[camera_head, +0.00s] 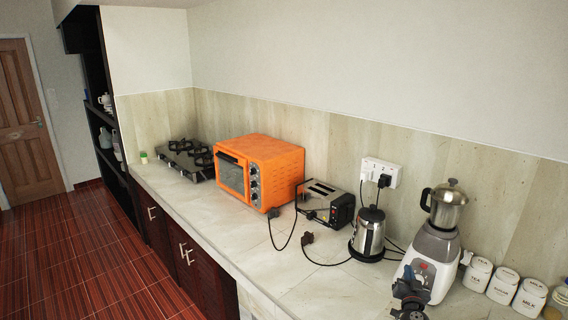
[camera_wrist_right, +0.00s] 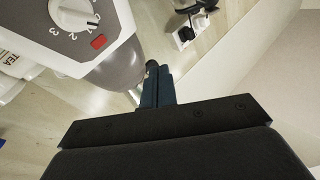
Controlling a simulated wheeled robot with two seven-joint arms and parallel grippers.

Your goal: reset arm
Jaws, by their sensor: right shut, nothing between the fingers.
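My right gripper (camera_head: 410,292) shows at the bottom right of the head view, in front of the white blender base (camera_head: 432,252). Its dark fingers also show in the right wrist view (camera_wrist_right: 157,84); they are together with nothing between them. In that view the blender's body (camera_wrist_right: 98,62), with a dial and a red button, is close beside the fingertips at the upper left. I cannot tell if they touch. My left gripper is not in view.
On the stone counter (camera_head: 212,212) stand a gas hob (camera_head: 187,160), an orange oven (camera_head: 262,170), a black toaster (camera_head: 326,203), a steel kettle (camera_head: 369,233) and several white jars (camera_head: 502,284). Loose cables lie between them. The counter's front strip left of the blender is mostly clear.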

